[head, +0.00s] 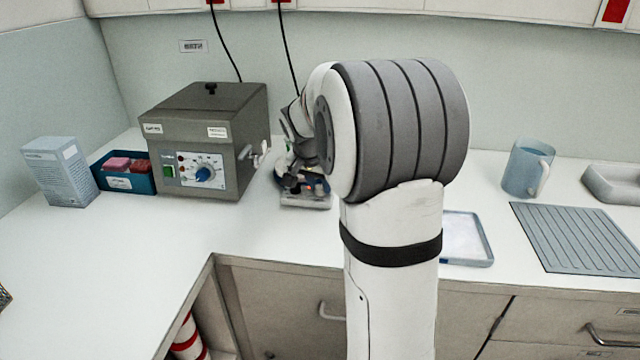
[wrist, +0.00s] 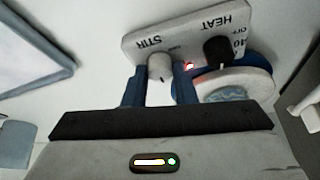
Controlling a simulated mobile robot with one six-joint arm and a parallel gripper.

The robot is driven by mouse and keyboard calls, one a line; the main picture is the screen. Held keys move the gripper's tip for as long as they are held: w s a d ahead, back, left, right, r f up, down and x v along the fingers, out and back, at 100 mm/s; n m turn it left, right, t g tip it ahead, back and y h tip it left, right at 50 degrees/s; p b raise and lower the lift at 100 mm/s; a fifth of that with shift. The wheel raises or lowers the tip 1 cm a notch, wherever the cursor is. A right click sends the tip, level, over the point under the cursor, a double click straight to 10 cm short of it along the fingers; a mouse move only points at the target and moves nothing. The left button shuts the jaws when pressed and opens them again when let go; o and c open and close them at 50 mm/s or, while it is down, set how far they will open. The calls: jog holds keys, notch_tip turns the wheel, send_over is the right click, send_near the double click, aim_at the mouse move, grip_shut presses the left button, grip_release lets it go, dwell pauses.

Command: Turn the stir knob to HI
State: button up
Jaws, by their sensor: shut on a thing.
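The stir knob (wrist: 158,66) is light grey and round, under the upside-down label STIR in the wrist view. A short dark mark shows on its edge nearest my gripper. My gripper (wrist: 158,88) has its two blue fingers on either side of this knob and is shut on it. The knob sits on the pale front panel (wrist: 178,32) of a hotplate stirrer. In the head view the stirrer (head: 306,201) shows low behind my arm, which hides much of it. I cannot read a HI mark.
A black HEAT knob (wrist: 217,50) sits close beside my right finger, with a lit red lamp (wrist: 188,65) between the knobs. A grey bath (head: 205,140) with a blue dial stands left of the stirrer. A tray (head: 487,262) lies to the right.

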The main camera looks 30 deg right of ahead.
jog(key=o, duration=1)
jog(key=shift+r, duration=0.1)
jog(key=v, duration=0.7)
jog(key=shift+s+a+r, duration=0.1)
jog(key=shift+r, duration=0.15)
jog(key=s+a+n+y+p, duration=0.1)
jog(key=s+a+n+p, duration=0.1)
jog(key=s, duration=0.6)
jog(key=s+a+n+y+p, duration=0.1)
jog(key=s+a+n+p, duration=0.2)
jog(key=s+a, duration=0.3)
jog(key=s+a+f+n+y+p, duration=0.1)
jog(key=s+a+n, duration=0.3)
jog(key=s, duration=0.6)
jog(key=shift+s+a+f+n+p, duration=0.15)
jog(key=shift+a+n+p, duration=0.25)
jog(key=shift+a+p, duration=0.25)
